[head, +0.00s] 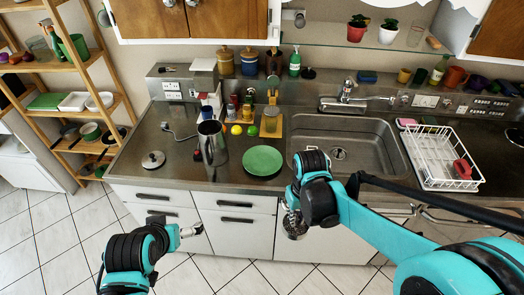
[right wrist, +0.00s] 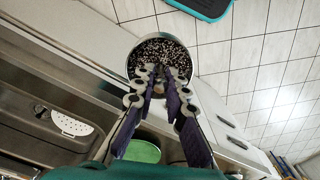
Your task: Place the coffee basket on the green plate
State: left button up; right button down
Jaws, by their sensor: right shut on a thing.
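The green plate (head: 262,160) lies flat and empty on the steel counter, left of the sink. It also shows partly behind my fingers in the right wrist view (right wrist: 144,151). My right gripper (right wrist: 160,82) is shut on the coffee basket (right wrist: 160,45), a round metal cup filled with dark speckled grounds. In the head view the basket (head: 293,226) hangs in front of the counter's front edge, apart from the plate and mostly hidden by my right wrist. My left gripper (head: 191,231) is in front of the drawers; its finger opening is unclear.
A metal pot (head: 213,143) stands left of the plate, with a lid (head: 153,160) farther left. A yellow-based scale (head: 271,124) and small fruits stand behind the plate. The sink (head: 355,160) and a white dish rack (head: 440,158) lie to the right.

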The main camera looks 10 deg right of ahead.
aim_at(263, 162)
jog(key=i, duration=0.9)
